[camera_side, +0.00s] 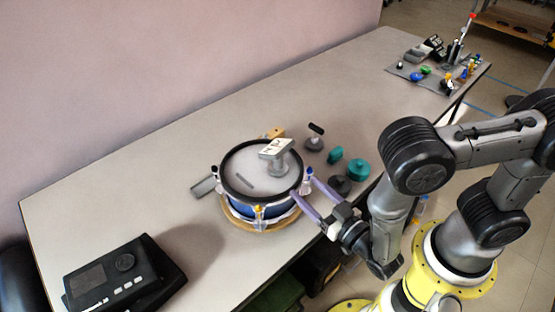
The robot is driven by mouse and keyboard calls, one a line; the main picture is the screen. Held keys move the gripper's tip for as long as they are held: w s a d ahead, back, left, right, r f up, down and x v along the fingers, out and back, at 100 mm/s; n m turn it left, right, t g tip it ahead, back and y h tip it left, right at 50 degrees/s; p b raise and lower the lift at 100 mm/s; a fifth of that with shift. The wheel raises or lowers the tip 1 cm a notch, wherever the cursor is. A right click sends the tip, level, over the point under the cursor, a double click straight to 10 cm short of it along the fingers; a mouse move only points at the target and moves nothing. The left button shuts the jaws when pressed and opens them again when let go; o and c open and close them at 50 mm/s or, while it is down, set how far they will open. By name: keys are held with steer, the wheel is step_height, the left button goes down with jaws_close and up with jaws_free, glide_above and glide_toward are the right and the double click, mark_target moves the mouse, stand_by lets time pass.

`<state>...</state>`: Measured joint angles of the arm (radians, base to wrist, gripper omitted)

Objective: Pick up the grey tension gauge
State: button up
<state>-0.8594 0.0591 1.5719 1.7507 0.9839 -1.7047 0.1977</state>
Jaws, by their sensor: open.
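A blue-shelled drum (234,208) with a dark hoop and grey head stands on a round wooden base on the table. A grey device with a round body and a pale, marked flat top (277,150), which looks like the tension gauge, stands on the drum head, toward its right back part. My gripper (305,189) is at the drum's right side, with its two purple fingers spread and pointing toward the drum. It is open and holds nothing. The fingers are apart from the gauge. Whether a fingertip touches the drum's side, I cannot tell.
Right of the drum are a grey knob-like piece with a black bar (315,141), teal round pieces (357,170) and a dark disc (340,186). A grey block (203,187) lies left. A black console (115,275) sits front left. Small items crowd the far right corner.

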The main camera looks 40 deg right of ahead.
mark_target(281, 161)
steer(key=w, duration=0.5)
steer(key=w+d, duration=0.1)
steer(key=w, duration=0.2)
steer(key=shift+w+d+r, duration=0.1)
steer(key=shift+w+d, duration=0.1)
steer(key=shift+w, duration=0.65)
steer(key=shift+w+d+r, duration=0.1)
steer(key=shift+w+d, duration=0.05)
steer(key=shift+w, duration=0.75)
steer(key=shift+w+d, duration=0.2)
steer(key=shift+w, duration=0.65)
jaws_close()
steer(key=shift+r, duration=0.1)
